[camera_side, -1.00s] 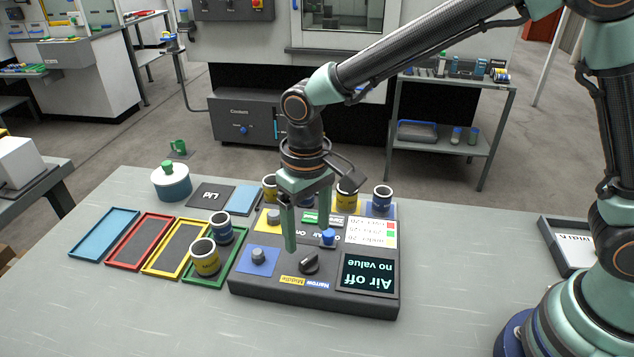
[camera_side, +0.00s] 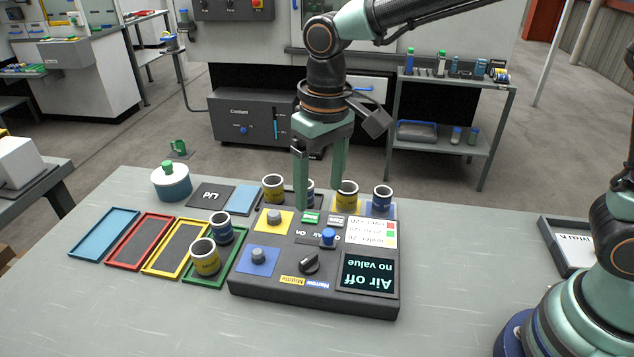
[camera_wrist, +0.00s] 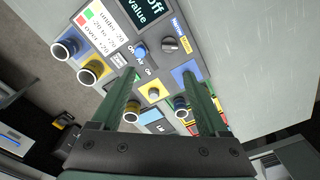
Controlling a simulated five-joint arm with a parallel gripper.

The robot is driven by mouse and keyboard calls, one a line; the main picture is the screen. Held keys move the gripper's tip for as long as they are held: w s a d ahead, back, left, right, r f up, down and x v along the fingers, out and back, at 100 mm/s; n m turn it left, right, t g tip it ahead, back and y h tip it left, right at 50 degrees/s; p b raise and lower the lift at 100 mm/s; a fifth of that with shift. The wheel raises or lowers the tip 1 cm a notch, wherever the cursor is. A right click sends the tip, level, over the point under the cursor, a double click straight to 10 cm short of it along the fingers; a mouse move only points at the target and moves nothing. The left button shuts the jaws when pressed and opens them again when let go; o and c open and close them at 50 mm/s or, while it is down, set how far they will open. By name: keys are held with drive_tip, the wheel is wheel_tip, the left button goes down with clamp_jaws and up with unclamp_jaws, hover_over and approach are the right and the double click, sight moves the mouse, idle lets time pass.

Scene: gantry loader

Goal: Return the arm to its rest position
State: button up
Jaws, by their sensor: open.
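My gripper (camera_side: 321,200) is open and empty, with its two green fingers pointing down above the back part of the dark control panel (camera_side: 310,293). In the wrist view, my gripper (camera_wrist: 160,75) shows its fingers apart, with the panel beyond them. The panel's screen (camera_side: 368,275) reads "Air off" and "no value". The panel also carries a blue knob (camera_side: 328,237), a dark rotary knob (camera_side: 309,262) and two grey buttons on yellow and blue squares. One finger partly hides a blue-banded cup behind the panel.
Cups stand behind the panel, including two yellow-banded ones (camera_side: 273,188) (camera_side: 347,196) and a blue-banded one (camera_side: 383,197). Two more cups stand left, by the coloured trays (camera_side: 138,240). A lidded pot (camera_side: 171,185) is at back left.

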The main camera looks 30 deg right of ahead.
drive_tip(key=s+d+r+t, duration=0.2)
drive_tip(key=s+d, duration=0.2)
drive_tip(key=d, duration=0.5)
drive_tip(key=s+d+r+m+t, duration=0.1)
drive_tip(key=s+d+r+t, duration=0.2)
drive_tip(key=d, duration=0.6)
drive_tip(key=shift+s+d+r+m, duration=0.25)
drive_tip(key=shift+s+d+m, duration=0.1)
drive_tip(key=shift+s, duration=0.35)
